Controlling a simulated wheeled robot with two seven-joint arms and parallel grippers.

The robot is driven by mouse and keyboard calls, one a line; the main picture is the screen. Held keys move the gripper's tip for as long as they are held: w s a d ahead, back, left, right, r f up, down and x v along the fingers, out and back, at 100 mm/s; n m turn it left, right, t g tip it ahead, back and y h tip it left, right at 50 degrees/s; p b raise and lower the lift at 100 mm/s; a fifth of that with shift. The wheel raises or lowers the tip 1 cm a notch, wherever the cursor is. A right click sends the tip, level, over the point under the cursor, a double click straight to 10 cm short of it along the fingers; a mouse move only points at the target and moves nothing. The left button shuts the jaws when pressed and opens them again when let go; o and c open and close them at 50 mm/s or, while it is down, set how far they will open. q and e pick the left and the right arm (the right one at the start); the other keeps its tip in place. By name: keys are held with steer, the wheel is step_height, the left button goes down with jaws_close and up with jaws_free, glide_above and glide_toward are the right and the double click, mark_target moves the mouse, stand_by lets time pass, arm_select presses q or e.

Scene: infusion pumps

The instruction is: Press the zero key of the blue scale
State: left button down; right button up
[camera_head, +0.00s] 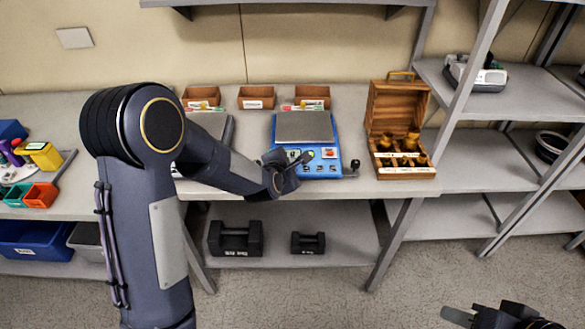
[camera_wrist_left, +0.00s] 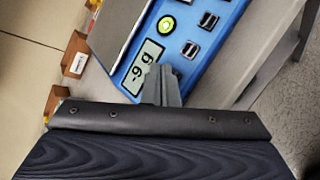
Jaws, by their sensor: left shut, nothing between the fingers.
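The blue scale (camera_head: 336,172) stands on the bench with a grey weighing plate (camera_head: 305,126) on top. In the left wrist view, its blue front panel (camera_wrist_left: 211,52) has a lit display (camera_wrist_left: 143,66) reading about "-9 g". Beside the display are a round green key (camera_wrist_left: 167,24) and two dark square keys (camera_wrist_left: 208,20) (camera_wrist_left: 190,50). I cannot read which key is zero. My left gripper (camera_head: 303,157) is shut and empty at the panel; its fingertips (camera_wrist_left: 161,72) overlap the display edge. Contact is unclear. My right gripper (camera_head: 447,314) is partly in view at bottom right, away from the scale.
An open wooden weight box (camera_head: 405,172) stands right of the scale. Small brown bins (camera_head: 257,98) line the back. A second scale (camera_head: 217,126) is partly behind my left arm. Dark weights (camera_head: 236,238) sit on the lower shelf. A shelf post (camera_head: 465,90) rises at right.

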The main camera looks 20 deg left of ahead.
stand_by(0.8)
arm_select(q)
steer(key=shift+w+f+b, duration=0.1)
steer(key=shift+f+b, duration=0.35)
steer(key=shift+b, duration=0.3)
steer(key=shift+f+b, duration=0.3)
steer(key=shift+b, duration=0.2)
stand_by(0.4)
steer(key=shift+r, duration=0.1)
steer(key=shift+r+p, duration=0.3)
steer(key=shift+r, duration=0.35)
steer(key=shift+r, duration=0.1)
steer(key=r+p, duration=0.1)
steer(key=s+r+p, duration=0.1)
steer(key=r, duration=0.1)
steer(key=r+p, duration=0.1)
steer(key=shift+s+d+r, duration=0.2)
steer(key=shift+s+r, duration=0.05)
steer(key=shift+r, duration=0.05)
stand_by(0.7)
